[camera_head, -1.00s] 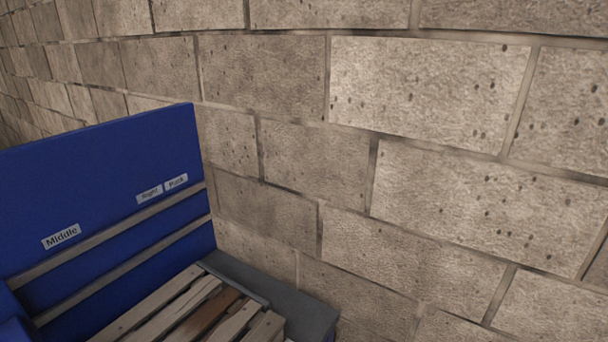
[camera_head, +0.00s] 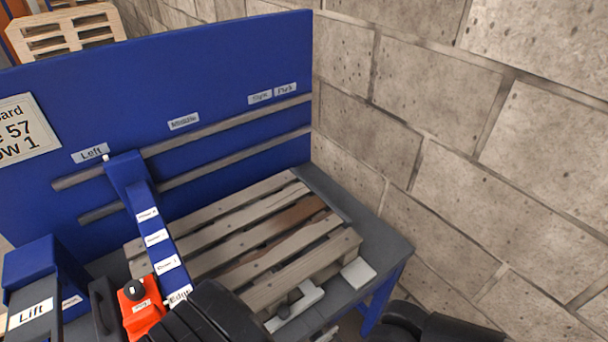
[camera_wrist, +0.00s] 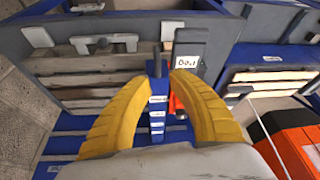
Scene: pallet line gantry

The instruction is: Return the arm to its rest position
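My gripper (camera_wrist: 157,78) shows in the wrist view as two curved yellow fingers, spread apart with a gap between the tips. No object is held between them. Beyond the gap is a blue beam with white labels. In the head view, dark rounded parts at the bottom edge (camera_head: 215,318) look like my own arm. The gripper's fingers do not show in the head view.
A wooden pallet (camera_head: 250,235) lies on a grey-topped table (camera_head: 385,240) before a blue panel (camera_head: 220,65) with two rails. A labelled blue gantry beam (camera_head: 155,235) and an orange box with a black knob (camera_head: 140,312) stand left. A block wall (camera_head: 450,130) is at right.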

